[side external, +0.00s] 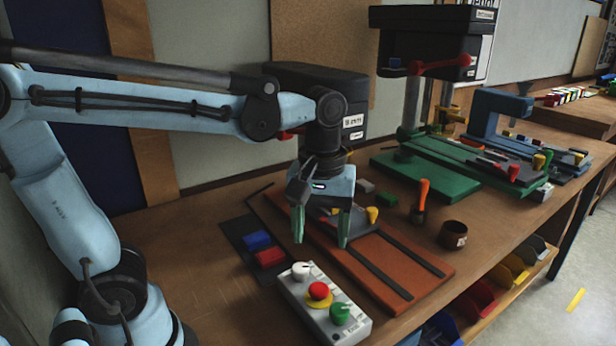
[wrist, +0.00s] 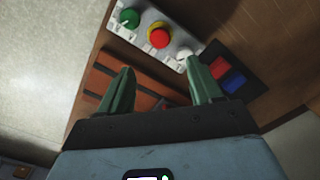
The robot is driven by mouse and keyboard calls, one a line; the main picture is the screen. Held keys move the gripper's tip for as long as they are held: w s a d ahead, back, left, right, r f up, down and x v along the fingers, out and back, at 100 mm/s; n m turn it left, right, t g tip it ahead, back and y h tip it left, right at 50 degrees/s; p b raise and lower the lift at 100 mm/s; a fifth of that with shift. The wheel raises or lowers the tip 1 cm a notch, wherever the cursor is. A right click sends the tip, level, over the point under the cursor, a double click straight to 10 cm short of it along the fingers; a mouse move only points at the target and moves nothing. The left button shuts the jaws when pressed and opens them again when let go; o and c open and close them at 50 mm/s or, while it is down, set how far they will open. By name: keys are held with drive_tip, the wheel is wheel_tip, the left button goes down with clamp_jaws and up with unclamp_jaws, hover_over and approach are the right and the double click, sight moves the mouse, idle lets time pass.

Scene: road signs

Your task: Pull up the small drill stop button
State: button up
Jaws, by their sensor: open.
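The red stop button (side external: 319,291) sits on a yellow ring in the middle of a light grey control box (side external: 352,330). A white knob (side external: 301,270) and a green button (side external: 340,313) flank it. In the wrist view the red button (wrist: 159,37) lies beyond my fingertips, between the green button (wrist: 129,18) and the white knob (wrist: 184,53). My gripper (side external: 320,240) points down, open and empty, above and behind the box, apart from the button. In the wrist view my gripper (wrist: 160,72) has its right finger close to the white knob in the picture.
The small drill's orange-brown base (side external: 385,262) lies behind the box, under my gripper. Blue (side external: 257,240) and red (side external: 270,257) blocks lie on a dark mat at left.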

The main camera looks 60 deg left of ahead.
sight(319, 288)
wheel_tip(319, 288, down, 12)
drive_tip(key=shift+r, duration=0.25)
idle(0.4)
clamp_jaws()
idle(0.3)
